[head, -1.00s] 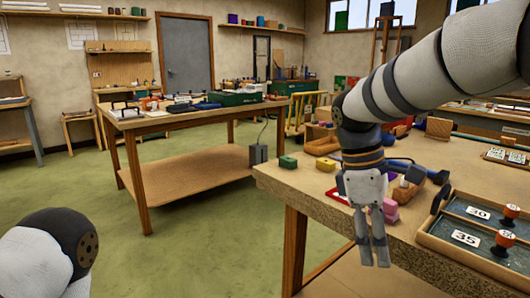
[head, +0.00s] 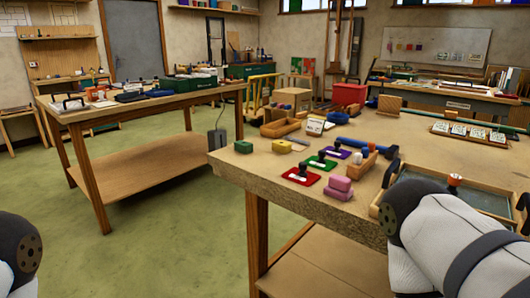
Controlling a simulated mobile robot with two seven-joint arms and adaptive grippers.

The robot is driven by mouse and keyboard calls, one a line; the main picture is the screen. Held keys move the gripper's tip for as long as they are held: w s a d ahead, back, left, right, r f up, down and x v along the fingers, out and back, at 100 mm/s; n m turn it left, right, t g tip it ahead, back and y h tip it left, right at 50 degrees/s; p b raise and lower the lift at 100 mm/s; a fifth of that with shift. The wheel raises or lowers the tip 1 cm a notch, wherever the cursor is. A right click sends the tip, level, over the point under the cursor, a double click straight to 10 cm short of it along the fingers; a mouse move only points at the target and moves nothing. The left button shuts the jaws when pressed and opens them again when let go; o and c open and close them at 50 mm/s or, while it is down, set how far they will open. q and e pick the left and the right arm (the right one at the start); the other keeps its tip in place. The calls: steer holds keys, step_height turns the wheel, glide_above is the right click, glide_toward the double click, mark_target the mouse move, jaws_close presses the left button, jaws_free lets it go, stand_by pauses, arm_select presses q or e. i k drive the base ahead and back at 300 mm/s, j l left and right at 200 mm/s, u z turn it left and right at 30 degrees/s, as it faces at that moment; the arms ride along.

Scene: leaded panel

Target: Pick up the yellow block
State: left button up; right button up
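The yellow block (head: 282,147) lies on the near workbench (head: 228,168), toward its far left part. It is just right of a green block (head: 243,146), with a small gap between them. Nothing touches the yellow block. Part of my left arm shows at the lower left edge and part of my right arm at the lower right. Neither gripper is in view.
Pink blocks (head: 339,188) sit nearer the front edge. Bare bench lies in front of the yellow block.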

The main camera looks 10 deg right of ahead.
mark_target(282, 147)
steer(key=i+j+z, duration=0.4)
steer(key=z, duration=0.25)
steer(key=i+j+z, duration=0.4)
steer(key=j+z, duration=0.2)
steer(key=i+j+z, duration=0.15)
steer(key=j+z, duration=0.5)
steer(key=j, duration=0.15)
steer(key=j+z, duration=0.6)
steer(key=j, duration=0.15)
steer(key=k+j+z, duration=0.15)
steer(key=j+z, duration=0.5)
steer(key=j, duration=0.15)
steer(key=k+j+z, duration=0.35)
steer(key=j+z, duration=0.25)
steer(key=k+j+z, duration=0.45)
steer(key=j+z, duration=0.2)
steer(key=k+j+z, duration=0.2)
steer(key=k+z, duration=0.4)
steer(key=i, duration=0.1)
